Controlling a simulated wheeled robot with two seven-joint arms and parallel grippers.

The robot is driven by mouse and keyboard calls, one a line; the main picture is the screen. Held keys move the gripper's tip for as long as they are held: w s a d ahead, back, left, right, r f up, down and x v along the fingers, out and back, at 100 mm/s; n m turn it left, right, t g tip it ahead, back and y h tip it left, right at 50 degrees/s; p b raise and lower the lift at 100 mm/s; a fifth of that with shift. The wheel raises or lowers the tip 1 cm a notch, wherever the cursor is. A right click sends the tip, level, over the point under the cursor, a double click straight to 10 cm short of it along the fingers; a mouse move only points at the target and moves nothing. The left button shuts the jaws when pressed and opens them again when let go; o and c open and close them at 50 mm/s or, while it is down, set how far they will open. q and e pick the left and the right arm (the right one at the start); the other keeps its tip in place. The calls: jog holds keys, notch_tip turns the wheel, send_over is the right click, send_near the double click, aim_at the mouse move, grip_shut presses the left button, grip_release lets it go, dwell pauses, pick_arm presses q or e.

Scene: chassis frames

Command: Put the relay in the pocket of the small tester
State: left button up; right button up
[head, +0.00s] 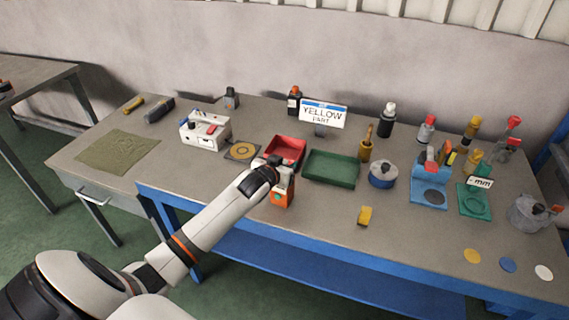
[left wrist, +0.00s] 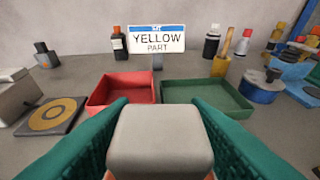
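My left gripper (head: 283,168) is over the front middle of the bench, in front of the red tray. In the left wrist view its two green fingers (left wrist: 160,104) flank a grey-topped block (left wrist: 160,138) and appear to press on both its sides. Orange shows under the block's grey top, and its orange body (head: 282,199) shows below the gripper in the head view. It seems to be the relay. I cannot tell whether it touches the bench. A white box (head: 205,133) with small coloured parts on top stands at left; I cannot tell whether it is the small tester. My right gripper is out of view.
A red tray (head: 297,145) and a green tray (head: 332,182) lie just beyond the gripper. A sign (head: 324,112) reads "YELLOW PART". A yellow block (head: 365,215) lies front right. A blue fixture (head: 429,202) and a green fixture (head: 484,212) stand right. The front middle is mostly clear.

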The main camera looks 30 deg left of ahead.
pick_arm(q)
jog(key=shift+o, duration=0.3)
jog(key=shift+r, duration=0.1)
jog(key=shift+s, duration=0.1)
jog(key=b+v, duration=0.1)
jog(key=v, duration=1.1)
